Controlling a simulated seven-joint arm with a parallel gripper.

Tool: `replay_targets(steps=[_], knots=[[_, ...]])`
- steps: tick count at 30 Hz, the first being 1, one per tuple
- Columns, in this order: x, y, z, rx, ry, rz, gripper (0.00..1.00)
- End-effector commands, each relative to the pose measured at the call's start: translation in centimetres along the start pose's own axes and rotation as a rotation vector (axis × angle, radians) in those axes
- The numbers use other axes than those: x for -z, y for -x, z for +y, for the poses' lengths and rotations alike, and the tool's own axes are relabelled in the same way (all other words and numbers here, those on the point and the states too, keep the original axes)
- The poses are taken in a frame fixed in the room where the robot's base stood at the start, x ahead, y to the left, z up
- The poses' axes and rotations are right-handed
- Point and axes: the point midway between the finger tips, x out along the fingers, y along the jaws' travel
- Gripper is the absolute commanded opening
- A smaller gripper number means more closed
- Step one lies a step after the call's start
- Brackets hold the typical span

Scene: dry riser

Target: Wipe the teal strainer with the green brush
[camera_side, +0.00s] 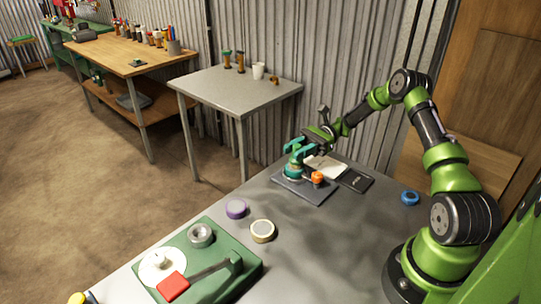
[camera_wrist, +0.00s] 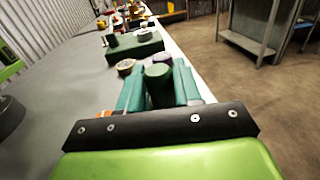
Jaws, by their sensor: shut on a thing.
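My gripper (camera_side: 298,147) is above the dark grey mat (camera_side: 314,196), its green-teal fingers pointing down. In the wrist view, my gripper (camera_wrist: 158,88) is shut on a dark green cylindrical piece, which looks like the handle of the green brush (camera_wrist: 158,72). The brush's lower end is hidden there. In the side view a teal body (camera_side: 291,171) shows directly under the fingers at the mat; it looks like the teal strainer, partly covered by the gripper. I cannot tell whether the brush touches it.
An orange piece (camera_side: 317,177) stands on the mat close to the right of the gripper. White paper (camera_side: 325,166) and a black book (camera_side: 356,181) lie behind. Purple (camera_side: 236,209) and cream (camera_side: 262,230) rolls and a green case (camera_side: 212,285) are nearer the camera. The table's middle is clear.

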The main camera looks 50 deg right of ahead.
Motion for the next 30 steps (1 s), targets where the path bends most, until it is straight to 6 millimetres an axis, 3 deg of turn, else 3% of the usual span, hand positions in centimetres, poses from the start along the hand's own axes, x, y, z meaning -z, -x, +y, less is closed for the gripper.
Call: replay_targets(steps=[8,27,30], knots=[[0.1,2.5,-0.7,0.002,0.000,0.000,0.03],[0.0,-3.3,0.9,-0.003,-0.001,0.000,0.03],[-0.5,-3.4,0.9,0.000,0.002,0.001,0.03]])
